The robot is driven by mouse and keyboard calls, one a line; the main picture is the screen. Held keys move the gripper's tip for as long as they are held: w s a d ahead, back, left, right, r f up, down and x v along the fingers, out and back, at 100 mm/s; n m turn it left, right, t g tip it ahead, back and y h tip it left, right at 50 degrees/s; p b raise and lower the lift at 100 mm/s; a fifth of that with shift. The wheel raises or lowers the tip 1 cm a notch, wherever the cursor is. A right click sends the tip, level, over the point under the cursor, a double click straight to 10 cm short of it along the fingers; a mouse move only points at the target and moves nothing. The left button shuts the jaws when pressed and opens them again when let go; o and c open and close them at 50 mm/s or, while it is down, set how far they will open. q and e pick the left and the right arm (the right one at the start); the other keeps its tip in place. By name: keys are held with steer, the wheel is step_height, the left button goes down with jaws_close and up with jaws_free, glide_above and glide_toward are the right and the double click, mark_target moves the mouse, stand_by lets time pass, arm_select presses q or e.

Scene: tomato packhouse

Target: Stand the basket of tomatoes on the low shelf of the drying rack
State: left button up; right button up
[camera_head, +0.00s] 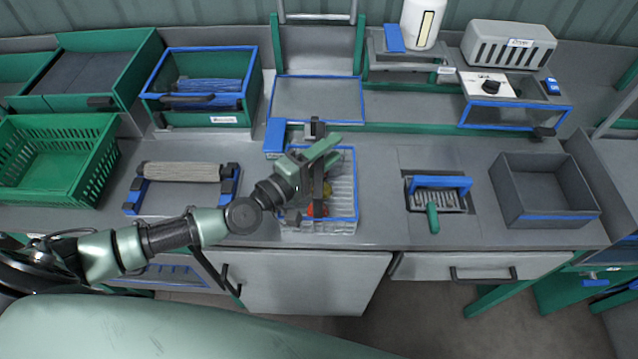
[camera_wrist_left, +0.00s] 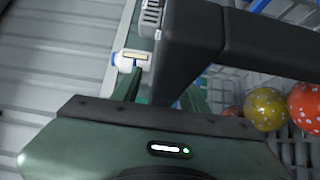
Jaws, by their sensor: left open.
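The basket (camera_head: 345,195), pale wire with a blue rim, stands on the counter near its front edge. Red tomatoes (camera_head: 317,209) and a yellow one (camera_head: 327,188) show inside; they also show in the left wrist view, spotted yellow (camera_wrist_left: 264,109) and red (camera_wrist_left: 305,105). A thick dark handle (camera_wrist_left: 255,45) arches over the basket. My left gripper (camera_head: 322,150) is open over the basket, its green fingers close to the handle; whether they touch it I cannot tell. A green frame with a grey, blue-edged shelf (camera_head: 318,98) stands behind, perhaps the drying rack. My right gripper is not in view.
A green crate (camera_head: 60,160) and a roller on a blue stand (camera_head: 182,172) lie left. A blue-handled tool in a tray (camera_head: 437,190) and an empty grey bin (camera_head: 545,190) stand right. The grey shelf behind looks bare.

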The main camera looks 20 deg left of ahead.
arm_select(q)
jaws_close()
stand_by(1.2)
